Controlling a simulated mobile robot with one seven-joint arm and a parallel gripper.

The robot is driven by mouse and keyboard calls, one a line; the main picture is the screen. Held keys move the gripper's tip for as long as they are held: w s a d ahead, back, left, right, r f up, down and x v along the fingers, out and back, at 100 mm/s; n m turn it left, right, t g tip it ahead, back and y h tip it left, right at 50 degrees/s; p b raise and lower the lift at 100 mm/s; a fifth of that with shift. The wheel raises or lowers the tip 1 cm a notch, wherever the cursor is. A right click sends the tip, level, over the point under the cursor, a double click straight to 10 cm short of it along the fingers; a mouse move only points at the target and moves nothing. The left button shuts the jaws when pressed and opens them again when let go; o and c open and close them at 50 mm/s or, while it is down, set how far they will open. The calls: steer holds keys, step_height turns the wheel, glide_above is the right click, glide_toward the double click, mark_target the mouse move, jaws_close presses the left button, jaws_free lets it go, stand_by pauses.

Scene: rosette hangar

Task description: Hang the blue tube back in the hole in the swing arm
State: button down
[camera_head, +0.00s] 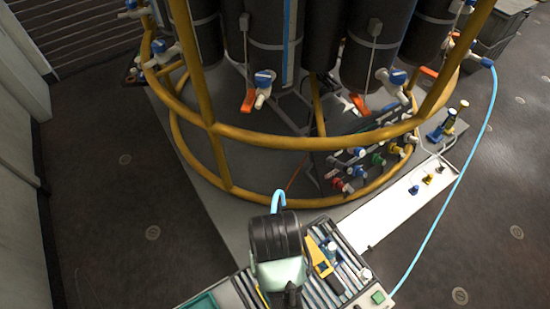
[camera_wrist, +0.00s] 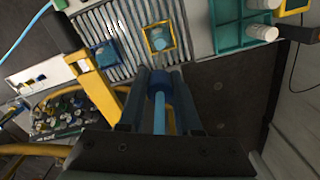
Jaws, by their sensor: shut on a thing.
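My gripper (camera_wrist: 162,82) is shut on the blue tube (camera_wrist: 159,115), with a dark blue collar between the fingers in the wrist view. In the head view, a light blue bent piece (camera_head: 278,197) shows just beyond my dark wrist, which hides the fingers. The white bar (camera_head: 385,213), which looks like the swing arm, lies to the right of my gripper, apart from it. It carries small blue, yellow and dark fittings; its hole cannot be made out. The bar also shows at the left of the wrist view (camera_wrist: 50,72).
A ribbed grey tray (camera_head: 345,272) with yellow and blue parts lies close under my gripper. A yellow ring frame (camera_head: 265,138) with dark cylinders and valves stands behind. A long light blue hose (camera_head: 455,190) runs down the right. A teal tray (camera_wrist: 230,38) is at upper right.

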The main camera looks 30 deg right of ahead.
step_height(320, 180, up, 14)
steer(key=p, duration=1.5)
steer(key=shift+r+p, duration=0.2)
steer(key=shift+p, duration=0.2)
stand_by(0.8)
steer(key=s+d+f+n+p, duration=0.2)
steer(key=s+d+n, duration=0.1)
steer(key=d, duration=0.6)
steer(key=shift+s+d+f+n, duration=0.2)
steer(key=shift+s+n, duration=0.2)
steer(key=shift+n, duration=0.4)
steer(key=shift+f, duration=0.45)
stand_by(0.6)
steer(key=shift+f, duration=0.95)
